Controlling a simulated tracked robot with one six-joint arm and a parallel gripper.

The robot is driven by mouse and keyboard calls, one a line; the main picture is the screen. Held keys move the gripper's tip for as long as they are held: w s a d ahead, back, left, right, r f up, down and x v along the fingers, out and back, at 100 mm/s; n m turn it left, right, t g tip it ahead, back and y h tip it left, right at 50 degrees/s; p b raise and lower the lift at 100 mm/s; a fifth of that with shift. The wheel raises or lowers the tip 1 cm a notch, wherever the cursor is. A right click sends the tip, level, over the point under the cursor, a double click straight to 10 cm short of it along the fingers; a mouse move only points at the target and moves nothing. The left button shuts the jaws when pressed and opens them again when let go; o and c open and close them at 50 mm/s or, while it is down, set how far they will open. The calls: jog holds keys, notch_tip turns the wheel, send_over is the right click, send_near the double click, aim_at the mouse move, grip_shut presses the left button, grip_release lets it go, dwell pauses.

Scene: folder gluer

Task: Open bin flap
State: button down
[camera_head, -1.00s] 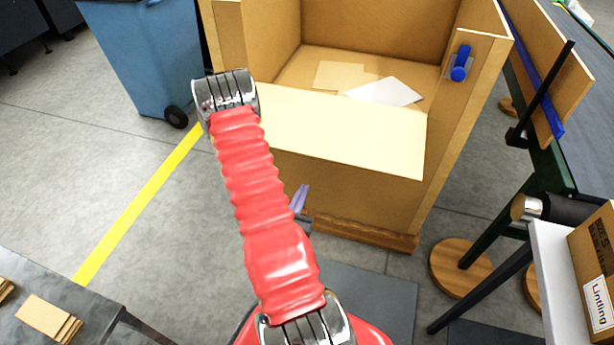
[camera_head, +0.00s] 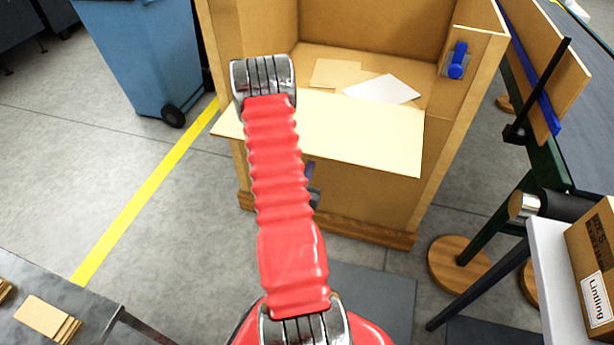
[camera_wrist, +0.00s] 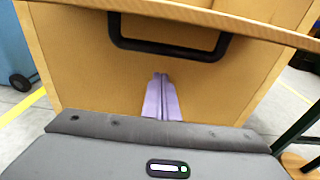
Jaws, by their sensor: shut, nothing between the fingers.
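The bin (camera_head: 370,205) is a tan, wood-like box with its top and front opening towards me. Its pale flap (camera_head: 360,135) lies outward across the front, with its near edge overhanging the front wall. In the wrist view the edge of a board (camera_wrist: 250,27) crosses the top, and a dark U-shaped handle (camera_wrist: 170,50) shows below it. My gripper (camera_wrist: 161,76) has its purple fingers together, empty, just below the handle and in front of the tan wall. Whether the fingertips touch the wall cannot be told. My arm hides part of the flap in the head view.
Inside the bin lie flat sheets (camera_head: 383,88). A blue latch (camera_head: 457,60) is on its right post. A blue wheeled container (camera_head: 150,55) stands left. A conveyor frame (camera_head: 548,160) and a labelled carton (camera_head: 592,260) are at right.

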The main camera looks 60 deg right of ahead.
jog(key=shift+a+r, duration=0.2)
jog(key=shift+r, duration=0.5)
jog(key=shift+a+r, duration=0.15)
jog(key=shift+r, duration=0.55)
jog(key=shift+r, duration=0.1)
